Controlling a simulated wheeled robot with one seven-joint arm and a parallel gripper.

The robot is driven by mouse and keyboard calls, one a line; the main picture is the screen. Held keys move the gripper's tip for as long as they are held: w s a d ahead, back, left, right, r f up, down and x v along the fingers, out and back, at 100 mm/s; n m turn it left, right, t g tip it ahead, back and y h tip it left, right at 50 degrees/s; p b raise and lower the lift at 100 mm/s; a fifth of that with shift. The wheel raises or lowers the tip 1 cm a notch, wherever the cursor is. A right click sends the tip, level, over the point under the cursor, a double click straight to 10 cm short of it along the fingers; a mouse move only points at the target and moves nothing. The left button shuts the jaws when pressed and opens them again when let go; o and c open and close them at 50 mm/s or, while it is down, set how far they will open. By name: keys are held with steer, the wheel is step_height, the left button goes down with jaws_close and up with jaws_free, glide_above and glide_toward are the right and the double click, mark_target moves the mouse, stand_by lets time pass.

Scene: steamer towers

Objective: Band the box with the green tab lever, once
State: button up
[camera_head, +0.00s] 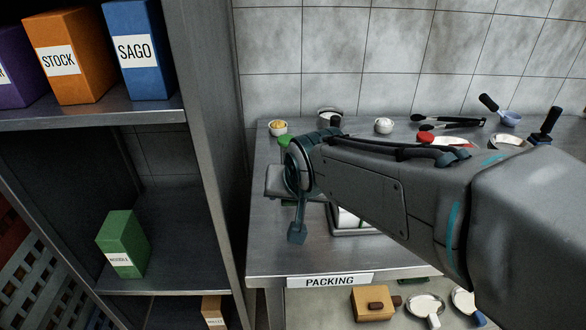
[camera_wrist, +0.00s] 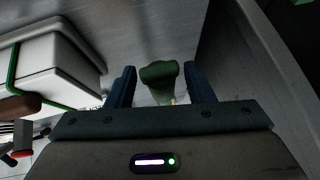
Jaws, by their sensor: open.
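A green tab lever (camera_wrist: 160,75) stands between my two dark blue fingers in the wrist view. My gripper (camera_wrist: 158,88) is open around it, with a gap showing on either side. In the head view my gripper (camera_head: 297,232) reaches down at the left part of the packing bench, and my arm hides most of the place behind it. Part of the white box (camera_head: 346,218) shows under my arm in the head view.
A shelf unit (camera_head: 205,150) with cartons stands close on the left. The bench's front left corner is clear.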

steer(key=p+v, duration=0.7)
steer(key=v, duration=0.6)
steer(key=shift+s+f, duration=0.1)
steer(key=shift+s, duration=0.05)
steer(key=s+d+f+g+h+p, duration=0.1)
steer(key=s+d+p, duration=0.1)
steer(key=d, duration=0.5)
steer(key=s+d+f+g+h+p, duration=0.1)
steer(key=s+d+f+g+p, duration=0.1)
steer(key=d, duration=0.6)
steer(key=shift+s+m+g+h+p, duration=0.3)
steer(key=shift+s+p, duration=0.05)
steer(key=shift+p, duration=0.1)
steer(key=shift+d+f, duration=0.1)
stand_by(0.7)
